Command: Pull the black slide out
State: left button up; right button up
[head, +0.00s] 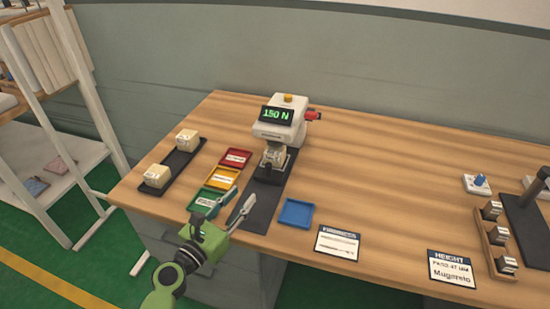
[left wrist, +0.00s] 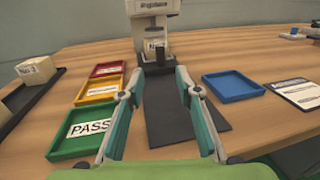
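A white firmness tester (head: 281,122) with a green "150 N" readout stands at the back of the table. A pale foam cube (head: 274,156) sits under its head on the black slide (head: 265,176), whose dark front part also shows in the left wrist view (left wrist: 158,68). A flat black strip (head: 262,203) runs from the slide toward the table's front edge. My left gripper (head: 243,193) is open and empty over this strip, in front of the slide. In the left wrist view its fingers (left wrist: 160,80) point at the slide; contact cannot be told. My right gripper is out of view.
Red (head: 235,158), yellow (head: 222,178) and green (head: 208,202) trays lie left of the strip, a blue tray (head: 296,213) right. A black tray (head: 171,171) holds two foam cubes at far left. Signs and a wooden rack (head: 490,238) are right. The table's middle right is clear.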

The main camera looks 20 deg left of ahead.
aim_at(267, 167)
pick_arm(q)
jog(key=shift+w+d, duration=0.1)
jog(key=shift+w, duration=0.35)
jog(key=shift+w+d, duration=0.1)
jog(key=shift+w, duration=0.2)
jog(key=x, duration=0.2)
jog(key=p+x, duration=0.1)
jog(key=x, duration=0.1)
jog(key=shift+r, duration=0.3)
jog(key=x, duration=0.8)
jog(key=shift+f, duration=0.25)
jog(key=shift+w, duration=0.1)
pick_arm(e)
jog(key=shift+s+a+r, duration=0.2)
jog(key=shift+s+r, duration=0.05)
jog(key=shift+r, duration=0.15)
pick_arm(q)
grip_shut()
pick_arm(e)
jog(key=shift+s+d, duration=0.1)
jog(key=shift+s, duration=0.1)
